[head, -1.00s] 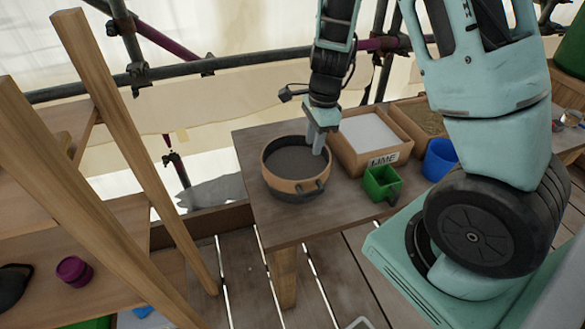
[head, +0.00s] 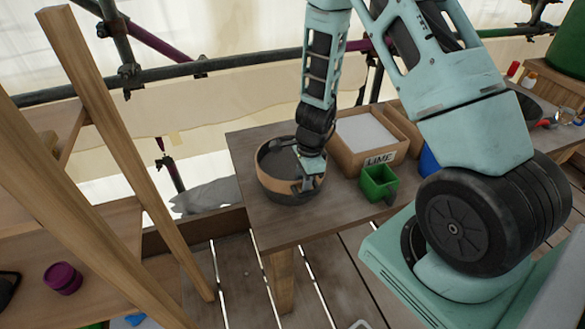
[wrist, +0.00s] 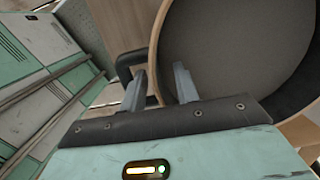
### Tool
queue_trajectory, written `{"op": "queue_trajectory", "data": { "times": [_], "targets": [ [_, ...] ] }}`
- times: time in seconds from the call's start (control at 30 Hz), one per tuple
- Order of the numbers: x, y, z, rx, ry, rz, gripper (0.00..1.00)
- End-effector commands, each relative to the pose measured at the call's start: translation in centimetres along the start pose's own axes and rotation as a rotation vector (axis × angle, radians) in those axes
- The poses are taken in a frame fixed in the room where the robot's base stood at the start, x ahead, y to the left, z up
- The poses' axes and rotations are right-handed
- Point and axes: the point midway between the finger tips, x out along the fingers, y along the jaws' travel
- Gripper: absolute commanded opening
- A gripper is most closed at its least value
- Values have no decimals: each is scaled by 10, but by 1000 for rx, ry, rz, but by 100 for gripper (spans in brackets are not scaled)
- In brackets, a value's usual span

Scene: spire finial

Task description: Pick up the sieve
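The sieve (head: 266,176) is a round wooden-rimmed pan with a dark mesh and a dark lower band. It stands on the near left part of the wooden table. My gripper (head: 307,186) is at its right front rim, pointing down. In the wrist view the sieve (wrist: 235,50) fills the upper right. My gripper (wrist: 160,84) is open there, with one finger on the inner side of the rim and one outside, near a dark loop handle (wrist: 127,66). A gap shows between the fingers and the rim. My arm hides part of the sieve's right side.
A wooden box labelled LIME (head: 366,138) with white powder stands right of the sieve. A green square cup (head: 378,183) sits in front of it. A blue container (head: 428,160) is partly hidden by my arm. Wooden shelving (head: 100,130) stands at the left.

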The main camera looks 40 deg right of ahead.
Motion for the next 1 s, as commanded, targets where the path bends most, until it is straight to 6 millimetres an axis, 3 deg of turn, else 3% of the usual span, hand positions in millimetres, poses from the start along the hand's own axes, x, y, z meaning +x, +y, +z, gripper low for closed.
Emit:
{"op": "queue_trajectory", "data": {
  "times": [0.23,0.33,0.37,0.77,1.0],
  "targets": [
    [2,0,0,-1,0,0,31],
    [2,0,0,-1,0,0,3],
    [1,0,0,-1,0,0,0],
    [-4,-1,1,-3,1,-3,0],
    [-47,-1,7,-7,1,-6,0]
  ]
}}
